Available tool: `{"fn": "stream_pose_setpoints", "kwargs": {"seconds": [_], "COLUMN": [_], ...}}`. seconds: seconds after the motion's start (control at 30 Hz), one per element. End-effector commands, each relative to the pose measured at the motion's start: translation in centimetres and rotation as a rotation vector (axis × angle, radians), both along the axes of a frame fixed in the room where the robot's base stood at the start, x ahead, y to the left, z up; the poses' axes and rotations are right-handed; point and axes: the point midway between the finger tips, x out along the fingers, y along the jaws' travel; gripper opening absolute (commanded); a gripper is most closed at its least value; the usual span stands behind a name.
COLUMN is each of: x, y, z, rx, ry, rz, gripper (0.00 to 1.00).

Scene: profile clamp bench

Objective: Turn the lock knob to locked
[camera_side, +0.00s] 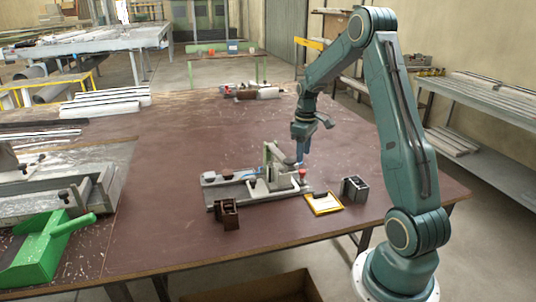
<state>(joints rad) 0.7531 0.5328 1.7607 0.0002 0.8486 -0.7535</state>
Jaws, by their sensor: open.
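The grey clamp fixture (235,190) lies on the brown bench top, with an upright bracket near its right end. A small red knob (302,173) sits at the fixture's right end; I take it for the lock knob, but its turn position is too small to read. My gripper (300,161) points down just above and slightly left of the red knob, close to the upright bracket. It is open and holds nothing that I can see. I cannot tell whether it touches the fixture.
A dark brown block (227,214) stands in front of the fixture. A yellow-framed card (323,204) and a grey block (354,189) lie to the right. A green dustpan (45,248) is at far left. The bench middle left of the fixture is clear.

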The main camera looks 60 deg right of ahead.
Motion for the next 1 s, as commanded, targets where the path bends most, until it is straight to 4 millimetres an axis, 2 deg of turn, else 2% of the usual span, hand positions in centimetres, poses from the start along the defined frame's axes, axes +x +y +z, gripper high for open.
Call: {"fn": "stream_pose_setpoints", "kwargs": {"seconds": [0.2, 0.4, 0.6, 0.87, 1.0], "x": [-0.1, 0.0, 0.0, 0.0, 0.0], "y": [0.1, 0.0, 0.0, 0.0, 0.0], "z": [-3.4, -5.4, -6.2, -6.3, -6.2], "rx": [0.002, 0.001, 0.000, 0.000, 0.000], "ry": [0.002, 0.001, 0.000, 0.000, 0.000], "rz": [0.000, 0.000, 0.000, 0.000, 0.000], "gripper": [0.45, 0.45, 0.45, 0.45, 0.19]}}
